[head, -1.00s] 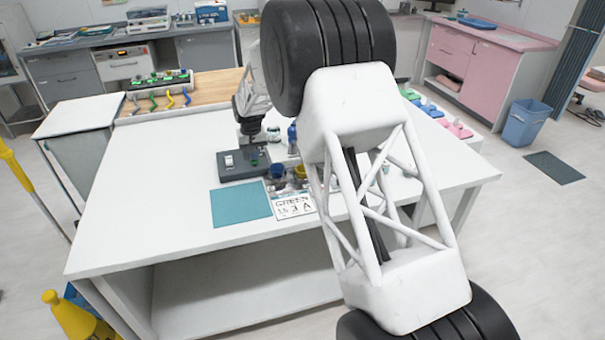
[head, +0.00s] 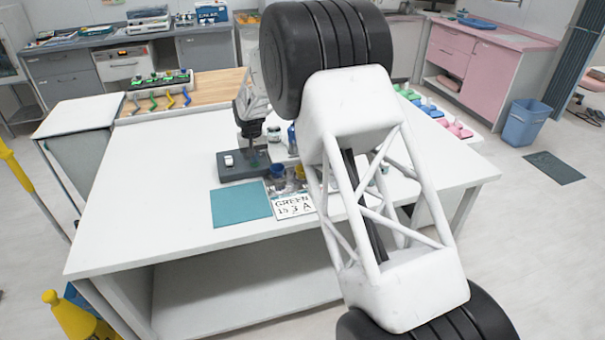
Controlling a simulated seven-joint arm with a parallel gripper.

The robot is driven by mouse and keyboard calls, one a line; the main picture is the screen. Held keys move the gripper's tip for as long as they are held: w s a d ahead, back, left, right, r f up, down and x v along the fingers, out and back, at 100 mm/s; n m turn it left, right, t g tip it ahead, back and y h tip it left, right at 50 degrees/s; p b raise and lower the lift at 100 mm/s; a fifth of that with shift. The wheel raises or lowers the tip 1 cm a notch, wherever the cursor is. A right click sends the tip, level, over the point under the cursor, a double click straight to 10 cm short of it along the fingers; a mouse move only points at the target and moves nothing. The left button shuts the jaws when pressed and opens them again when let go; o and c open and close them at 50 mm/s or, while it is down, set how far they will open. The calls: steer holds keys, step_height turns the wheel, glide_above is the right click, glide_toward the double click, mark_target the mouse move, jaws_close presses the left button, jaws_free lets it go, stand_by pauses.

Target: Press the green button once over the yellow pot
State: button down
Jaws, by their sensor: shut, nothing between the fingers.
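A dark grey box (head: 235,172) with a white button or switch (head: 229,160) on its top stands on the white table. My gripper (head: 254,148) points down, its fingers shut and empty, over the right part of this box. A green patch, likely the green button, is mostly hidden there by the fingers; I cannot tell whether they touch it. Right of the box stand a small blue pot (head: 277,171) and a small yellow pot (head: 300,172), the latter close beside my arm.
A teal mat (head: 240,201) and a card reading "GREEN" (head: 293,206) lie in front. A blue bottle (head: 292,138) and a small jar (head: 273,134) stand behind. My arm covers the table's right middle. The table's left side is clear.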

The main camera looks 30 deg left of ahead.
steer(key=shift+r, duration=1.65)
steer(key=shift+r, duration=0.15)
step_height(320, 180, up, 6)
steer(key=shift+f, duration=0.1)
stand_by(0.5)
steer(key=shift+d, duration=0.1)
stand_by(0.4)
